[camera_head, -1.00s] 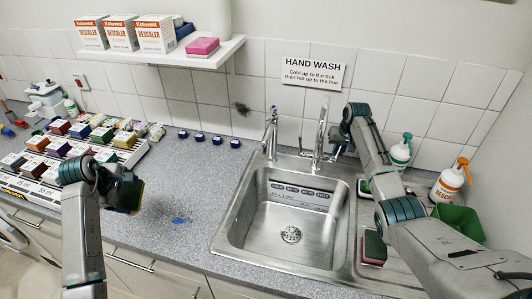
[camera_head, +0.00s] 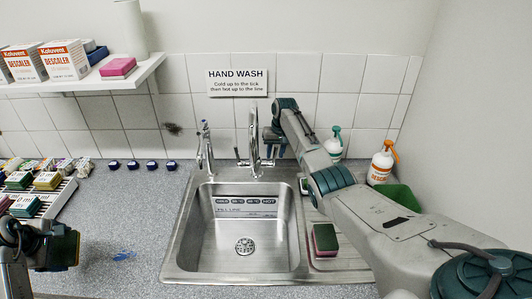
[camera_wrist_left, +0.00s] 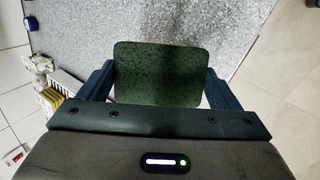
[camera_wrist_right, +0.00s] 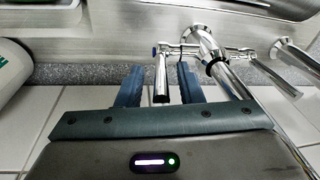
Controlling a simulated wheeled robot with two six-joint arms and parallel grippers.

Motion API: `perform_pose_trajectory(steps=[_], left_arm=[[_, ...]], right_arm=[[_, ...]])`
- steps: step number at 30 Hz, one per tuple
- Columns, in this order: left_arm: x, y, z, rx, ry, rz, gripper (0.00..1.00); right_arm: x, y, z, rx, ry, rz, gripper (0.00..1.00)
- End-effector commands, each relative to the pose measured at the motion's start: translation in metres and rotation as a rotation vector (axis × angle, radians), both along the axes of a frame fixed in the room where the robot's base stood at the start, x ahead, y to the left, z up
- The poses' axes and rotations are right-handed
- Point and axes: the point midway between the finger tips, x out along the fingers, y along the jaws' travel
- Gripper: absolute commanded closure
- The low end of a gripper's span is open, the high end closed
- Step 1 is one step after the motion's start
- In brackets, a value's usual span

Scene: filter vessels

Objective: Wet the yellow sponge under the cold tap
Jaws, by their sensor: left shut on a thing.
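My left gripper (camera_wrist_left: 158,85) is shut on a sponge (camera_wrist_left: 155,75), whose dark green face fills the space between the fingers, with a thin yellowish edge at its far side. In the head view this gripper (camera_head: 58,247) is at the lower left, over the counter front and away from the sink (camera_head: 240,262). My right gripper (camera_wrist_right: 158,88) is open beside the tall tap (camera_head: 254,140). No water shows from the tap.
A pink-and-green sponge (camera_head: 325,240) lies on the drainer right of the sink. A smaller tap (camera_head: 205,150) stands left of the tall one. A white-and-orange bottle (camera_head: 381,165) and green tub (camera_head: 398,197) stand at right. Blue caps line the back counter.

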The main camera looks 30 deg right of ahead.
Motion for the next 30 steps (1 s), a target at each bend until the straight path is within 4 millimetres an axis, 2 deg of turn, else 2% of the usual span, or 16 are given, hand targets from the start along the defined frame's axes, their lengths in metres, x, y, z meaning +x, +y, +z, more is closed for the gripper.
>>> perform_pose_trajectory(steps=[6,10,24,30], left_arm=[[0.000,0.000,-0.001,0.000,0.000,0.000,0.33],[0.000,0.000,-0.007,0.000,0.000,0.000,0.33],[0.000,0.000,-0.043,0.000,0.000,0.000,0.33],[0.000,0.000,-0.046,0.000,0.000,0.000,0.33]], right_arm=[[0.000,0.000,0.001,0.000,0.000,0.000,0.67],[-0.001,-0.001,0.012,0.000,-0.002,0.001,0.67],[-0.014,-0.008,0.101,0.000,-0.003,0.000,0.67],[-0.016,-0.009,0.117,0.000,-0.001,0.000,0.67]])
